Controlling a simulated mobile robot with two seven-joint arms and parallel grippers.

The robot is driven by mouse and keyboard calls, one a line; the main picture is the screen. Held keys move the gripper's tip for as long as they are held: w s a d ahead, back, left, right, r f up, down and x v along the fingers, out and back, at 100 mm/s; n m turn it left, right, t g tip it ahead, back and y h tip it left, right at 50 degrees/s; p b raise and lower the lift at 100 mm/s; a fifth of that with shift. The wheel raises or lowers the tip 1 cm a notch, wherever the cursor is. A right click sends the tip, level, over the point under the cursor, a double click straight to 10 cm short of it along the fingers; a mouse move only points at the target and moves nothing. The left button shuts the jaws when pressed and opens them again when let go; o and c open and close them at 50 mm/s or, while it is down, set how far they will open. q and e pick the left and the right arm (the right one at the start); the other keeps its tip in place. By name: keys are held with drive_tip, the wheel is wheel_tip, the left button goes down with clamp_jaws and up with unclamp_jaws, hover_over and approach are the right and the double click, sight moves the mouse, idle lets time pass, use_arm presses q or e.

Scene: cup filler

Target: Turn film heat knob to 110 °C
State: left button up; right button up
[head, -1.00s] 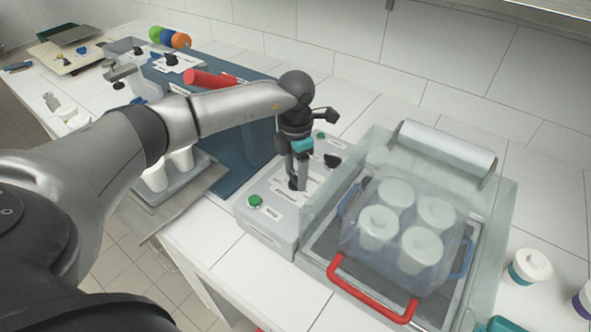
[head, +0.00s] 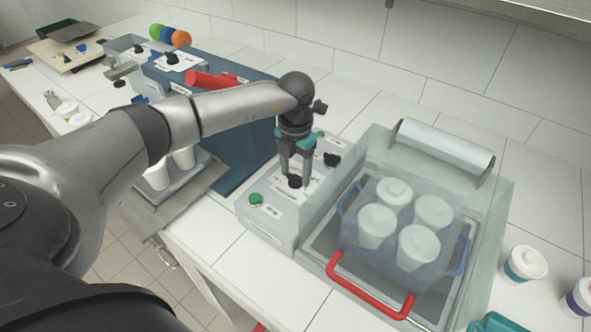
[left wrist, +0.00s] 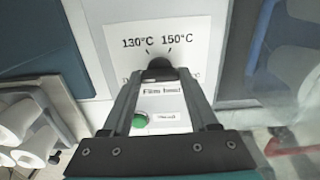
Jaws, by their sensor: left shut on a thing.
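The film heat knob (head: 294,181) is a small black knob on the light grey control panel, left of the clear-covered tray. In the left wrist view the knob (left wrist: 160,67) sits above a "Film heat" label, with 130°C and 150°C marks beyond it. Other dial marks are hidden by the fingers, and I cannot read the knob's pointer. My left gripper (head: 295,177) points down with its fingers on either side of the knob, shut on it; its fingers also show in the left wrist view (left wrist: 161,76). My right gripper is not in view.
A green button (head: 255,199) and a second black knob (head: 332,159) flank the film heat knob. A blue machine (head: 235,160) stands left.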

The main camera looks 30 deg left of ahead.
sight(295, 175)
use_arm(q)
drive_tip(key=o, duration=1.4)
wheel_tip(295, 175, up, 15)
drive_tip(key=shift+r, duration=0.15)
